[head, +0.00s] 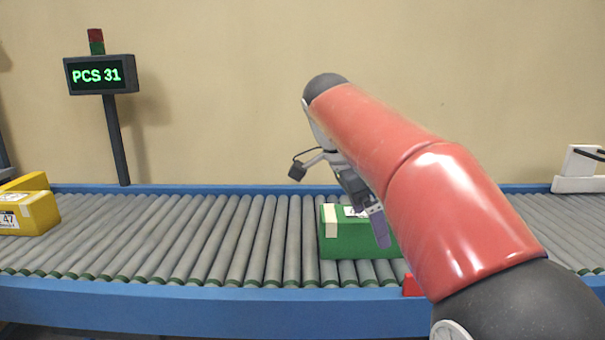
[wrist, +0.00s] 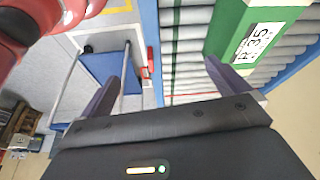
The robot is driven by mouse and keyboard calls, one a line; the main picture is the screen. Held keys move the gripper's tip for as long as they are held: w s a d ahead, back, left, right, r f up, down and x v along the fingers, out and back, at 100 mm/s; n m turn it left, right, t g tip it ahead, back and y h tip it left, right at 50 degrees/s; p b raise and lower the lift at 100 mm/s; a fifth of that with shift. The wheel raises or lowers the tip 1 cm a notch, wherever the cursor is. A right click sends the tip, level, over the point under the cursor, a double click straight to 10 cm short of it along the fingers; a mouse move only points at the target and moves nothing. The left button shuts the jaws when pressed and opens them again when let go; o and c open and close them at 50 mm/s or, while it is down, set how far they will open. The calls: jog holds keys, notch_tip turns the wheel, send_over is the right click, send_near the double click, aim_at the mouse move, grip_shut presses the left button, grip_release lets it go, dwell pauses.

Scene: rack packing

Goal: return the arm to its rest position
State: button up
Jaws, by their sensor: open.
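My arm (head: 430,190) reaches up from the lower right of the head view and bends down toward the conveyor. My gripper (head: 379,228) hangs in front of a green box (head: 345,241), partly hidden behind my arm. In the wrist view my gripper (wrist: 163,80) has its two dark fingers spread, with nothing between them. The green box (wrist: 230,28) shows there at the upper right, with a white label, beyond the right finger. Whether a finger touches the box I cannot tell.
The roller conveyor (head: 190,235) with blue rails crosses the view. A yellow box (head: 38,213) lies at its left end. A "PCS 31" display (head: 100,75) stands behind it. A small red part (head: 411,286) is at the front rail. The middle-left rollers are clear.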

jog(key=s+d+f+n+t+y, duration=0.2)
jog(key=s+f+n, duration=0.6)
jog(key=s, duration=0.2)
jog(key=s+d+f+n+t+y, duration=0.2)
jog(key=s+f+n+t, duration=0.1)
jog(key=s+f+n, duration=0.5)
jog(key=shift+s+d+f, duration=0.2)
jog(key=shift+s+f, duration=0.55)
jog(key=shift+s, duration=0.5)
